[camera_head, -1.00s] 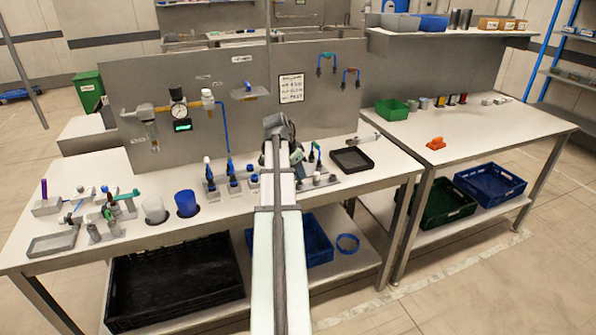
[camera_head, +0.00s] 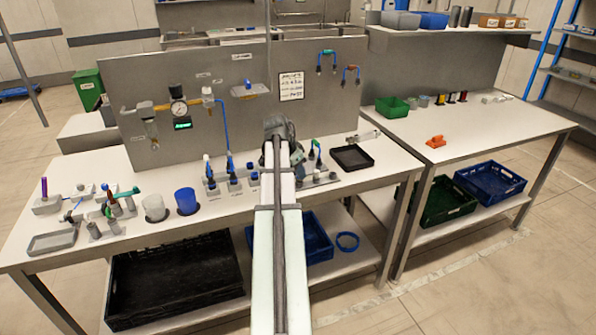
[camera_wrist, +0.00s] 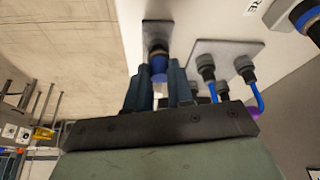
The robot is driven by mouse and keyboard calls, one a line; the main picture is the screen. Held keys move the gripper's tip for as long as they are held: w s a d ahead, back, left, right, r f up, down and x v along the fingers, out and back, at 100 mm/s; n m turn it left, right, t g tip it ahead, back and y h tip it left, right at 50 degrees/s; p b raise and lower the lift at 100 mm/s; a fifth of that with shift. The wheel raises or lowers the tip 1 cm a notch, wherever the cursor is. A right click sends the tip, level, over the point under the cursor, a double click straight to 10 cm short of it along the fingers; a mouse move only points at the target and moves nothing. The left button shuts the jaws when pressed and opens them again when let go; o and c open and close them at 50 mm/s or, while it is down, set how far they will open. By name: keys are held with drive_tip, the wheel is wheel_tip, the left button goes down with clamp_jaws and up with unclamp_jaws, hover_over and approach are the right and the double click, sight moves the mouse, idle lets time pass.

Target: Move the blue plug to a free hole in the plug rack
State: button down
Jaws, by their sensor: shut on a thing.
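In the wrist view my gripper (camera_wrist: 159,85) is shut on the blue plug (camera_wrist: 158,66), with a finger on each side of it. The plug's far end meets a dark ring on a small grey block; I cannot tell whether it sits in a hole there. In the head view my arm hides the plug and most of the gripper.
A black tray (camera_head: 352,158) stands right of my arm. A panel rises behind.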

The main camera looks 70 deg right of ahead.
drive_tip(key=shift+f, duration=0.4)
idle(0.3)
drive_tip(key=shift+c, duration=1.8)
unclamp_jaws()
drive_tip(key=shift+r, duration=0.1)
drive_tip(key=shift+r, duration=2.95)
